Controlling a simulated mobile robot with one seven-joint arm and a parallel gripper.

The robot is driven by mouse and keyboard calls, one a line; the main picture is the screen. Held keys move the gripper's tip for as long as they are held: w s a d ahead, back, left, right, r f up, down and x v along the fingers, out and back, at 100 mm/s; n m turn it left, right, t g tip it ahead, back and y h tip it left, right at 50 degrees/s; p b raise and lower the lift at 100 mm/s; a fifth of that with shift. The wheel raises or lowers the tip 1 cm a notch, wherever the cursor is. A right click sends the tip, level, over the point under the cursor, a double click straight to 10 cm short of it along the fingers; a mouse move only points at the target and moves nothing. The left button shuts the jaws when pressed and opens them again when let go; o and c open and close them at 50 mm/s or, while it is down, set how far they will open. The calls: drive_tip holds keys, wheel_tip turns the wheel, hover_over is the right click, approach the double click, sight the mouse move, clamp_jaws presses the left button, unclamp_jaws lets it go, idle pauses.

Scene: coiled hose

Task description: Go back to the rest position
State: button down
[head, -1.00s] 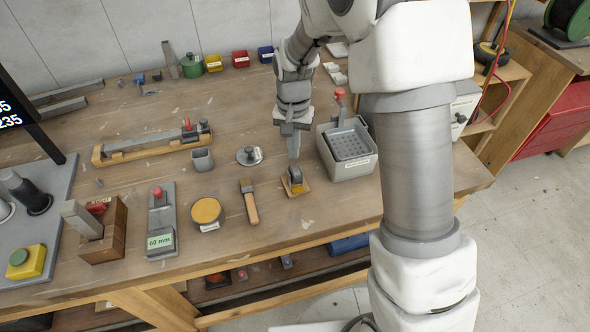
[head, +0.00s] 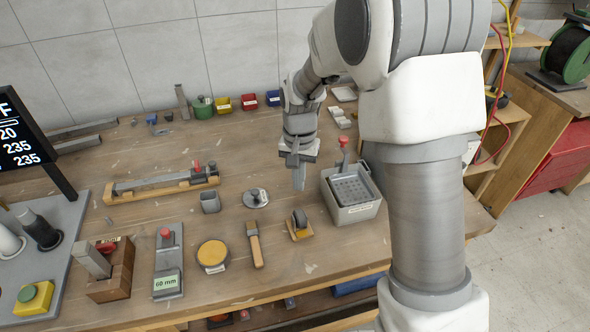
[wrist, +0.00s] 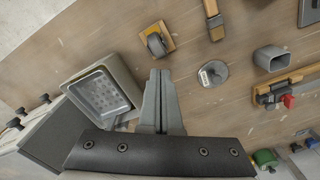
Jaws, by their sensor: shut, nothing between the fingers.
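My gripper (head: 299,185) hangs over the workbench (head: 180,230), its fingers pointing down, just left of the grey bin. In the wrist view its fingers (wrist: 160,75) lie side by side, shut with nothing between them. They are above the bench, between the grey bin (wrist: 103,90) and a round grey disc with a knob (wrist: 213,73). My arm fills the right of the head view and hides part of the bench behind it.
The grey bin (head: 357,212) with a perforated tray stands closest, to the right. Small coloured bins (head: 248,102) line the wall.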

drive_tip(key=s+d+r+n+t, duration=0.1)
drive_tip(key=s+d+r, duration=0.25)
drive_tip(key=r, duration=0.35)
drive_tip(key=s+d+r+n+t, duration=0.1)
drive_tip(key=s+d+r+t, duration=0.1)
drive_tip(key=s+r, duration=0.4)
drive_tip(key=s+d+r+n+t, duration=0.1)
drive_tip(key=s+d+r, duration=0.1)
drive_tip(key=s, duration=0.4)
drive_tip(key=s+d+r+t, duration=0.1)
drive_tip(key=s+d+r, duration=0.1)
drive_tip(key=s+r, duration=0.2)
drive_tip(key=s, duration=0.3)
drive_tip(key=shift+r+n+t, duration=0.2)
drive_tip(key=shift+n+t, duration=0.1)
drive_tip(key=shift+n, duration=0.1)
